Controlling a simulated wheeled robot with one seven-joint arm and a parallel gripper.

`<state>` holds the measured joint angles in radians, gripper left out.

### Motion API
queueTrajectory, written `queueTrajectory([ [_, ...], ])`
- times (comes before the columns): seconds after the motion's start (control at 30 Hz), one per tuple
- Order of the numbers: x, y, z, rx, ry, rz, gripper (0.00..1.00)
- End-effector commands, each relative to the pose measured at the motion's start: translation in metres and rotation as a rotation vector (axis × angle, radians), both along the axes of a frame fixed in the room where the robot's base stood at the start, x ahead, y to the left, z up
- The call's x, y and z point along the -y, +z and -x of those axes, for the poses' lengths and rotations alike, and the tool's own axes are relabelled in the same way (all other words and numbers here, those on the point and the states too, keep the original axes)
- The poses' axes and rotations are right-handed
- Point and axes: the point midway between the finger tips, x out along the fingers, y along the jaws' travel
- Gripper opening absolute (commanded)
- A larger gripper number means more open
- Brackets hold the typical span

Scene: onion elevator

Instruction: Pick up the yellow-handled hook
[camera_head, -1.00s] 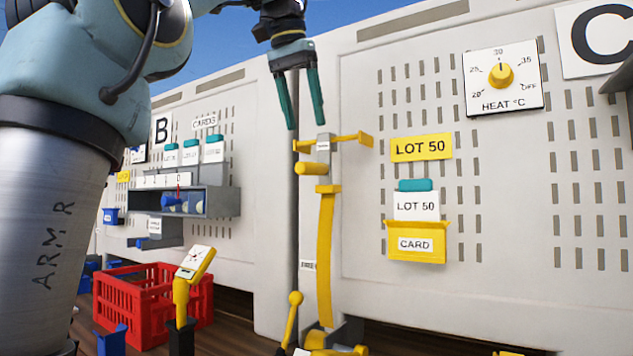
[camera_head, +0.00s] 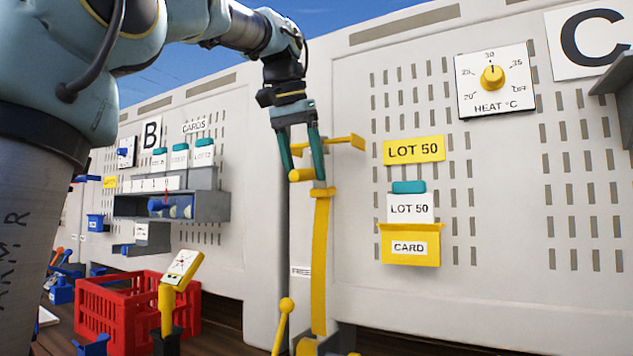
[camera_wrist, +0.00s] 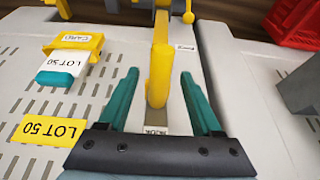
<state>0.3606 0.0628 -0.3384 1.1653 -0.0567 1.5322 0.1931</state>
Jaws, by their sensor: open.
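The yellow-handled hook hangs on the pale panel, below a yellow bracket (camera_head: 345,142). Its short yellow handle (camera_head: 302,175) sticks out, and a long yellow strip (camera_head: 320,260) runs down below it. My gripper (camera_head: 304,177) is open, with its two teal fingers pointing down on either side of the handle. In the wrist view, the yellow handle (camera_wrist: 158,80) lies between the open fingers (camera_wrist: 158,75), with a gap showing on both sides. The grey plate behind the handle is mostly hidden by my gripper in the head view.
A yellow card holder (camera_head: 410,255) with a LOT 50 card is on the panel to the right. A heat dial (camera_head: 493,78) is higher up. A yellow ball-topped lever (camera_head: 286,305) stands below. A red crate (camera_head: 120,312) sits on the floor at left.

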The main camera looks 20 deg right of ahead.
Motion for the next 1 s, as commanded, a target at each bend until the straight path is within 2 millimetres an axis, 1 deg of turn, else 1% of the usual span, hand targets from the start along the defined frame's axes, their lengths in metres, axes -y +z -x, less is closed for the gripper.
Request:
queueTrajectory([
  [0.23,0.0007,-0.0025,-0.0004,0.001,0.0,0.001,0.66],
  [0.27,0.0008,-0.0024,-0.0005,0.001,0.0,0.001,0.65],
  [0.83,0.0006,-0.0023,-0.0005,0.001,0.0,0.0,0.01],
  [1.0,0.0006,-0.0023,-0.0005,0.001,0.0,0.0,0.0],
])
